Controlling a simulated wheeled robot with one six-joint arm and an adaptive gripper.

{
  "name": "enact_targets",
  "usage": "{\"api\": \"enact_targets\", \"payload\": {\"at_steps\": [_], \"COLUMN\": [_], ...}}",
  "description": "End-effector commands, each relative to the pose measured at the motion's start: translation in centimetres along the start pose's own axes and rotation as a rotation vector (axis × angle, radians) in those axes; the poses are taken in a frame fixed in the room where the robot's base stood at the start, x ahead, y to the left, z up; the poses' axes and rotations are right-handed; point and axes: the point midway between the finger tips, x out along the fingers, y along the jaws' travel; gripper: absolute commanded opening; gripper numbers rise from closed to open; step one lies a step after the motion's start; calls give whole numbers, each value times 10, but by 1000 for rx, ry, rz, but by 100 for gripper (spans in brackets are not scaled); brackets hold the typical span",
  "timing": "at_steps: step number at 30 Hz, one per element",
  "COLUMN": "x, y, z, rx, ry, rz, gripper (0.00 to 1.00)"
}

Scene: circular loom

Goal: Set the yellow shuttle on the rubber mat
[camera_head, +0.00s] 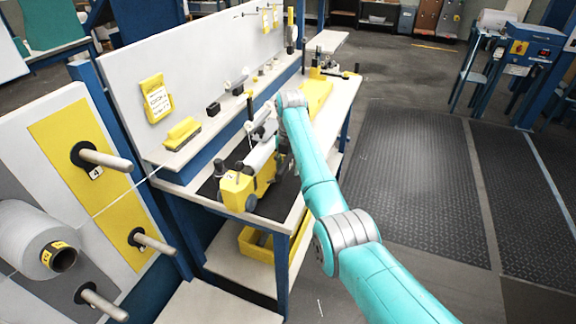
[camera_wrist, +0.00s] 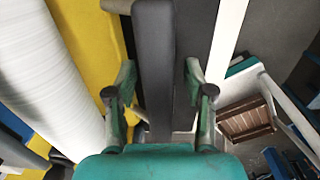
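The yellow shuttle (camera_head: 238,191), with a white roll (camera_head: 260,157) and black knobs, stands on the dark rubber mat (camera_head: 271,207) at the bench's near end. My gripper (camera_head: 284,160) is at its right side, partly hidden by my arm. In the wrist view, my gripper (camera_wrist: 160,78) has its two fingers apart, one on each side of a dark grey bar (camera_wrist: 155,45), seemingly the shuttle's handle. Gaps show beside the bar, clearest on the right. The yellow body (camera_wrist: 88,40) and white roll (camera_wrist: 45,75) fill the left there.
A back panel with a ledge runs along the bench's left side. A yellow-topped block (camera_head: 183,132) and small dark parts sit on the ledge. A yellow bin (camera_head: 258,246) is on the lower shelf. Spool pegs (camera_head: 105,160) stick out at left. The floor at right is clear.

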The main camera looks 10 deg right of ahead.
Motion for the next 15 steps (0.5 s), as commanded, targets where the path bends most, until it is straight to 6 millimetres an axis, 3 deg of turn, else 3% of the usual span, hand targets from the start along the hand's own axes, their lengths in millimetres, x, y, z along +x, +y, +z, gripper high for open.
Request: {"api": "enact_targets", "payload": {"at_steps": [8, 15], "x": [-4, -40], "y": [0, 0], "z": [0, 1], "rx": [0, 0], "ry": [1, -1], "rz": [-1, 1], "gripper": [53, 53]}}
